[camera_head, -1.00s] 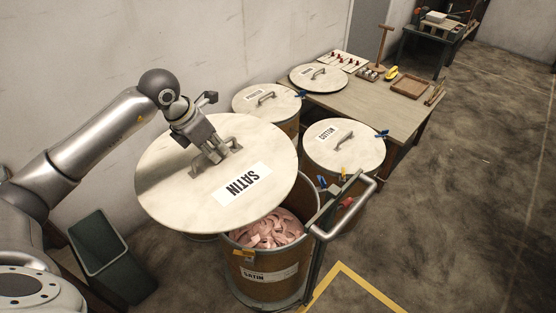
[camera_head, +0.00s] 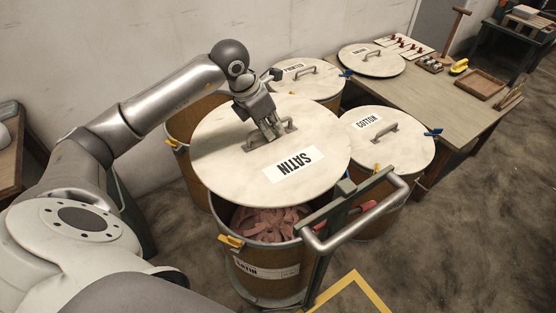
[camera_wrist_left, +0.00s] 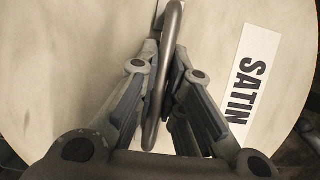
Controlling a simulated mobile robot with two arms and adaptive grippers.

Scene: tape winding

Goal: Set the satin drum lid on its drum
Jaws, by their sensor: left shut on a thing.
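The satin lid (camera_head: 225,145) is a round pale disc with a SATIN label and a bar handle (camera_head: 284,133). My left gripper (camera_head: 272,133) is shut on the handle; in the left wrist view its fingers (camera_wrist_left: 160,85) stand on both sides of the bar, over the lid (camera_wrist_left: 60,60). The satin drum (camera_head: 262,268) is a brown drum labelled SATIN, with pink strips (camera_head: 268,222) inside. The lid hangs above the drum and covers the back of its opening in the head view; the front of the opening shows. My right gripper is not in view.
A metal push handle (camera_head: 358,232) on a frame stands at the drum's right. The cotton drum's lid (camera_head: 405,150) is right of it, and another lidded drum (camera_head: 308,80) stands behind. A worktable (camera_head: 450,105) with tools stands at back right. Floor at right is clear.

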